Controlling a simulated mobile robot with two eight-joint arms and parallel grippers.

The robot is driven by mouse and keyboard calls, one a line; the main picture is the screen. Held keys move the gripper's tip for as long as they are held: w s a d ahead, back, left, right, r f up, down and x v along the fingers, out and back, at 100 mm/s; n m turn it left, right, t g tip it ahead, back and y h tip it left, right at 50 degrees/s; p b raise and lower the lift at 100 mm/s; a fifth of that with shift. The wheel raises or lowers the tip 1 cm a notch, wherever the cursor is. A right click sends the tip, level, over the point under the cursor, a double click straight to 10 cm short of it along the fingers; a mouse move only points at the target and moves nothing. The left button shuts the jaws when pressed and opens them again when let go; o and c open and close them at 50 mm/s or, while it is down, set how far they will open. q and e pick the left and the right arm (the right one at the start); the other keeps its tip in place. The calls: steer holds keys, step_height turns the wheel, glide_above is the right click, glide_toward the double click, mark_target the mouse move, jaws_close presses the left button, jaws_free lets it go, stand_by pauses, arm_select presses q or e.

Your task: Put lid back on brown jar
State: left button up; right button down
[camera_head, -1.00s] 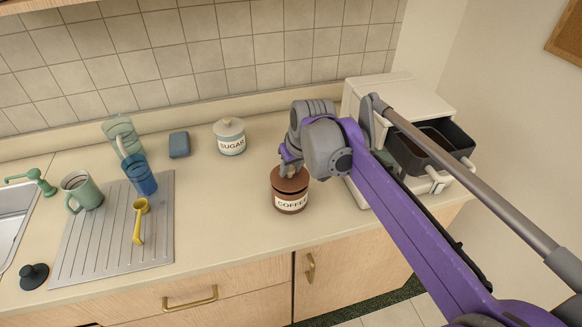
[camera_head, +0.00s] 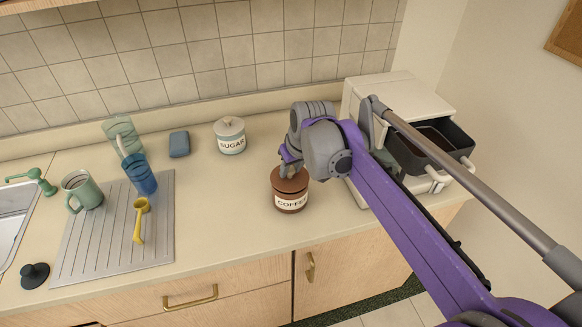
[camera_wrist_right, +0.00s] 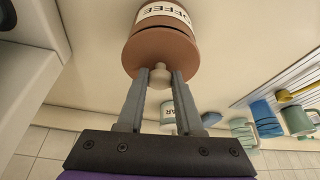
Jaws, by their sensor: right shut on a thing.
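The brown jar (camera_head: 291,203), labelled COFFEE, stands upright on the counter. Its brown lid (camera_head: 289,181) is over its mouth, level or nearly so. My right gripper (camera_head: 288,171) is above the lid, fingers pointing down. In the right wrist view my right gripper (camera_wrist_right: 161,75) is shut on the pale knob of the lid (camera_wrist_right: 160,52). A dark line shows between the lid and the labelled jar body (camera_wrist_right: 166,16) there; I cannot tell whether the lid is fully seated. My left gripper is not in view.
A SUGAR jar (camera_head: 230,137) and a blue sponge (camera_head: 179,144) stand behind to the left. A drainboard (camera_head: 100,245) with mugs, a blue glass and a yellow scoop is farther left. A white appliance (camera_head: 405,90) with a dark drawer stands right. Counter before the jar is clear.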

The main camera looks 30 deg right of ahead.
stand_by(0.3)
steer(key=shift+c, duration=2.4)
jaws_free()
steer(key=shift+o, duration=0.2)
steer(key=o, duration=0.4)
steer(key=shift+o, duration=0.2)
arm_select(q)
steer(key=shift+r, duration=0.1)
arm_select(e)
steer(key=shift+r, duration=0.1)
steer(key=shift+r+p, duration=2.2)
steer(key=shift+r, duration=1.2)
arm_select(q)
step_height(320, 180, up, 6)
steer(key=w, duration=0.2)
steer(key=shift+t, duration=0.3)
